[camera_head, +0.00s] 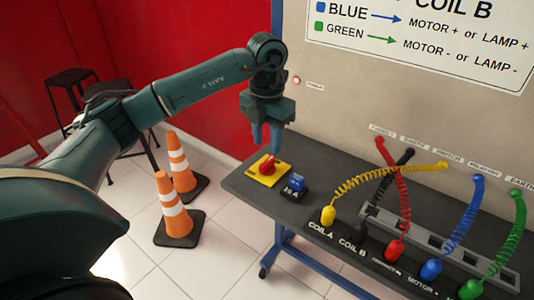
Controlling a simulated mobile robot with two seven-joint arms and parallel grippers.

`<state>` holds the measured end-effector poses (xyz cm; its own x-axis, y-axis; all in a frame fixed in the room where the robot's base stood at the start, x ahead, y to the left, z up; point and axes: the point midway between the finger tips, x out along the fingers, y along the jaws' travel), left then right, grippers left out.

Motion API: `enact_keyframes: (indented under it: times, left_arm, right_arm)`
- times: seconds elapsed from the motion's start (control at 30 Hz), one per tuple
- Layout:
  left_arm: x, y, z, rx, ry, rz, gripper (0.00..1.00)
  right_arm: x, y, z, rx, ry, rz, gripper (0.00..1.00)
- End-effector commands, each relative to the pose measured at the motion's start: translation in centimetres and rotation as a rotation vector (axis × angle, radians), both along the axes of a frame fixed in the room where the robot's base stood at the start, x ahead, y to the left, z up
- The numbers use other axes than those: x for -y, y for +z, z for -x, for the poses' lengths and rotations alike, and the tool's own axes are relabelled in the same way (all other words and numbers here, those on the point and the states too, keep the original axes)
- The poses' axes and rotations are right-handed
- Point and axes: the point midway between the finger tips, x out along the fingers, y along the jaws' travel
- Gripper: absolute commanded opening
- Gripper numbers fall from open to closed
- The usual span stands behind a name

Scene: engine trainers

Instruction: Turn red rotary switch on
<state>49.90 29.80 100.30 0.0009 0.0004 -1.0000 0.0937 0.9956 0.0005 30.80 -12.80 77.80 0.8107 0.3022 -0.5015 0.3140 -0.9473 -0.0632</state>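The red rotary switch (267,165) is a red knob on a yellow square plate (258,176). It sits at the left end of the dark bench top. My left gripper (266,140) points down just above the switch, slightly behind it in the picture. Its two fingers look apart with nothing between them. I cannot tell whether the fingertips touch the knob; they appear clear of it. My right gripper is not in view.
A small blue switch (296,182) marked 20 A stands right of the plate. Coiled cables with yellow (328,216), red (393,250), blue (430,269) and green plugs fill the bench's right. A panel (340,110) rises behind. Traffic cones (172,205) stand on the floor at left.

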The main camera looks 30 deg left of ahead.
Motion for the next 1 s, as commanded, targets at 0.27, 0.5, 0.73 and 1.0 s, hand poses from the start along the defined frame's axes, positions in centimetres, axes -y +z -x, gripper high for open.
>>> enact_keyframes:
  times: [0.27, 0.5, 0.73, 1.0]
  left_arm:
    - [0.0, 5.7, -0.1, 0.003, 0.000, 0.001, 0.36]
    - [0.0, 7.6, 0.0, 0.000, -0.001, 0.001, 0.36]
    - [0.0, 7.7, 0.0, 0.000, 0.000, 0.001, 0.36]
    - [0.0, 7.6, 0.0, 0.000, -0.001, 0.001, 0.36]
  right_arm:
    - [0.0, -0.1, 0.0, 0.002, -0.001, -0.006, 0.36]
    - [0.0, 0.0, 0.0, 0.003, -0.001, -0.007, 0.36]
    - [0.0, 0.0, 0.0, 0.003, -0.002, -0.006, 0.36]
    - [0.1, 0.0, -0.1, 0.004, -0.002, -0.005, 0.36]
